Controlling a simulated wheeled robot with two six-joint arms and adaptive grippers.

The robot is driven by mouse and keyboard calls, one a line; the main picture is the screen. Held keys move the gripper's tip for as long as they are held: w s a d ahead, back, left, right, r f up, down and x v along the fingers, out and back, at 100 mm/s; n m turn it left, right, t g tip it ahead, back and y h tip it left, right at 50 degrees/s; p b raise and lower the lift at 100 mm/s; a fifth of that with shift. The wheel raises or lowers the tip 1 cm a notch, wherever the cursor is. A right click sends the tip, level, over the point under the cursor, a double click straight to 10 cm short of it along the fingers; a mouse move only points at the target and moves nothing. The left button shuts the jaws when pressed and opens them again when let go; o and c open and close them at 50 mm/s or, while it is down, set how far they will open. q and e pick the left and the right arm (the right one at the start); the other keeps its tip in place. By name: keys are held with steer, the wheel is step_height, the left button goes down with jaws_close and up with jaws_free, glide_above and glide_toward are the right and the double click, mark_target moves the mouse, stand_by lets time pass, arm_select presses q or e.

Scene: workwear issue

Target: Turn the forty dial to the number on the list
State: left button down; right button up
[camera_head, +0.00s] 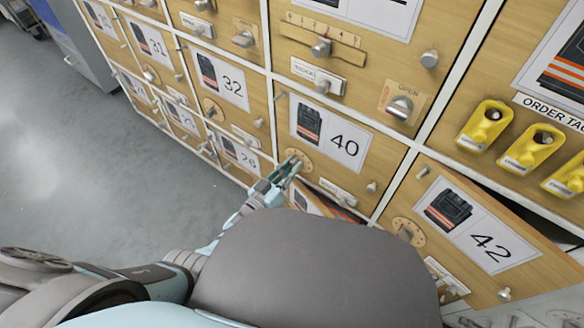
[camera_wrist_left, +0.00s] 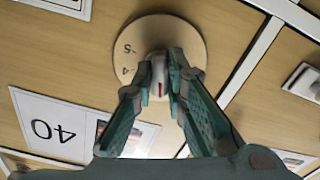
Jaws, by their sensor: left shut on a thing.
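The forty dial (camera_head: 306,161) is a round wooden disc on the locker door labelled 40 (camera_head: 343,146). In the left wrist view the dial (camera_wrist_left: 190,36) shows upside down, with a 5 and a 4 near its edge and a pale knob (camera_wrist_left: 158,68) with a red mark at its middle. My left gripper (camera_head: 291,167) is at the dial, and in the left wrist view its fingers (camera_wrist_left: 160,80) are closed on both sides of the knob. The fingers hide part of the dial's face. I cannot make out a number list.
The door labelled 42 (camera_head: 492,243) stands ajar to the right, with its own dial (camera_head: 408,231). An OPEN knob (camera_head: 401,106) and a slider (camera_head: 320,46) are above. Yellow tags (camera_head: 484,125) hang at the right. Grey floor (camera_head: 90,150) is clear at left.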

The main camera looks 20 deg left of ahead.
arm_select(q)
steer(key=shift+f, duration=0.1)
stand_by(0.3)
steer(key=c, duration=1.7)
jaws_free()
steer(key=shift+o, duration=0.5)
steer(key=v, duration=1.2)
